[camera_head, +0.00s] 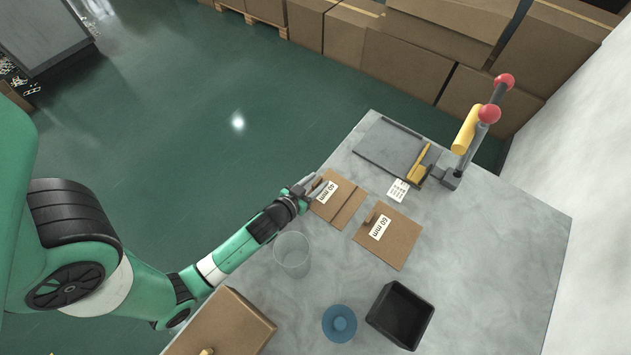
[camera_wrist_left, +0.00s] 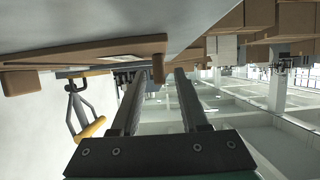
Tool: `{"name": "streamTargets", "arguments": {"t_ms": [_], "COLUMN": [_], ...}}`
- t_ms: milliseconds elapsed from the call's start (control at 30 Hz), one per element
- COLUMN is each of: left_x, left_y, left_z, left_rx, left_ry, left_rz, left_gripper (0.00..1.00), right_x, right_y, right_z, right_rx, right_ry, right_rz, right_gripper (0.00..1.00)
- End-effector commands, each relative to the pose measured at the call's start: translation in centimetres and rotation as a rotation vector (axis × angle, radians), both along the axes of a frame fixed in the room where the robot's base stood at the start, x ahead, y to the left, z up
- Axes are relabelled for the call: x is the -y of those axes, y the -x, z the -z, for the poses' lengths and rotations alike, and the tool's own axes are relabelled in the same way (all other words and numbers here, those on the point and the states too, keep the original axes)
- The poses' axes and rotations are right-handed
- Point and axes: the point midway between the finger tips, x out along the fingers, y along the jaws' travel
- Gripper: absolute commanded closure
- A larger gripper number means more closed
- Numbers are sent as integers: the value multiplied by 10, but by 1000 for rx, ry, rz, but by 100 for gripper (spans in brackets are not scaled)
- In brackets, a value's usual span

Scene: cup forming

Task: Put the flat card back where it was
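A brown card marked "40 mm" (camera_head: 338,200) lies flat on the grey table near its left edge. A second brown card marked "60 mm" (camera_head: 397,243) lies to its lower right. My left gripper (camera_head: 308,187) is at the upper left edge of the 40 mm card. In the left wrist view, my left gripper's fingers (camera_wrist_left: 158,82) are apart, with a small brown tab (camera_wrist_left: 158,68) between the tips, closer to one finger. A brown card (camera_wrist_left: 85,50) spreads beside them. My right gripper is in neither view.
A lever press with red knobs (camera_head: 489,113) and a dark plate (camera_head: 387,146) stands at the back. A clear cup (camera_head: 292,252), blue round piece (camera_head: 340,323), black bin (camera_head: 378,326) and cardboard box (camera_head: 225,330) are in front. The table's right side is clear.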

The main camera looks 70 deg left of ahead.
Motion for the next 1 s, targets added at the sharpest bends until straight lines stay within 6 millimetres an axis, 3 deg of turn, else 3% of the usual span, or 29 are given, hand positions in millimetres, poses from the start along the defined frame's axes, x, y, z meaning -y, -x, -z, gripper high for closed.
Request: {"name": "streamTargets", "arguments": {"t_ms": [233, 367, 700, 1000], "left_x": [0, 0, 34, 38], "left_y": [0, 0, 51, 58], "left_z": [-2, -18, -36, -41], "left_rx": [0, 0, -2, 0], "left_ry": [0, 0, -1, 0], "left_rz": [0, 0, 3, 0], "left_gripper": [56, 56, 56, 56], "right_x": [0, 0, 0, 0], "right_y": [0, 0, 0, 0], "right_z": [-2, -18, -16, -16], "right_rx": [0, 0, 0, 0], "right_ry": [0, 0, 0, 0], "right_rz": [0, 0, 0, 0], "right_gripper": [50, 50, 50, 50]}}
